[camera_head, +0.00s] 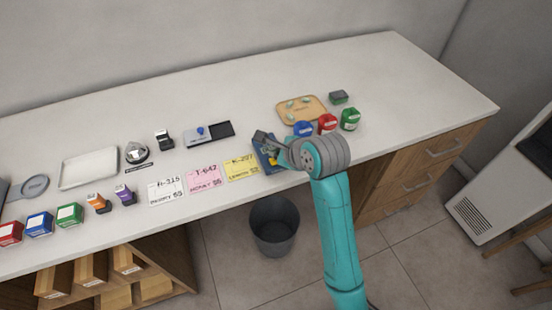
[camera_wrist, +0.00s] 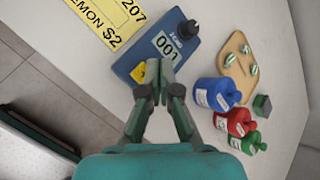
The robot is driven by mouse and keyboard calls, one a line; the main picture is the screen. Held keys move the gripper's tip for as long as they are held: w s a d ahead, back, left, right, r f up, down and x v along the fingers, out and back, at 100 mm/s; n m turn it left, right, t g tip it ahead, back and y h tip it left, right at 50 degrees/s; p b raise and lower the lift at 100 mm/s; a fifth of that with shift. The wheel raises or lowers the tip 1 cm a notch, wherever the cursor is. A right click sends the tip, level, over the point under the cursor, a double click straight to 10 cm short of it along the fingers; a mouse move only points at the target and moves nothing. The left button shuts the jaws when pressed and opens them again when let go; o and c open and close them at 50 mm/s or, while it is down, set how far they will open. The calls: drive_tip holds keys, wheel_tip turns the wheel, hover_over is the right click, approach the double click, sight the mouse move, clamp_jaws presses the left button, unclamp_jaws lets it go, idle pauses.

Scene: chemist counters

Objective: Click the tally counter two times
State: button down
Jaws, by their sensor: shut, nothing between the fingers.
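The tally counter (camera_wrist: 183,43) is a flat blue block with a black knob, a yellow part and a display that seems to read 001. In the head view the counter (camera_head: 262,158) is at the counter's front edge, partly hidden by my gripper. My gripper (camera_wrist: 153,74) is shut and empty. Its fingertips are over the near part of the tally counter, right beside the yellow part (camera_wrist: 139,72) and partly covering it. I cannot tell whether they touch it. In the head view my gripper (camera_head: 266,142) comes in from the right.
Blue, red and green bottles (camera_head: 326,124) stand close on the right, by a wooden tray (camera_head: 316,101). Price cards (camera_head: 203,180) lie to the left. A scale-like device (camera_head: 208,135) sits behind. A bin (camera_head: 274,228) stands on the floor in front.

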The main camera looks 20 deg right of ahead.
drive_tip(key=shift+f, duration=0.15)
drive_tip(key=shift+f, duration=0.2)
drive_tip(key=shift+f, duration=0.4)
idle(0.9)
drive_tip(key=shift+r, duration=0.85)
drive_tip(key=shift+r, duration=2.5)
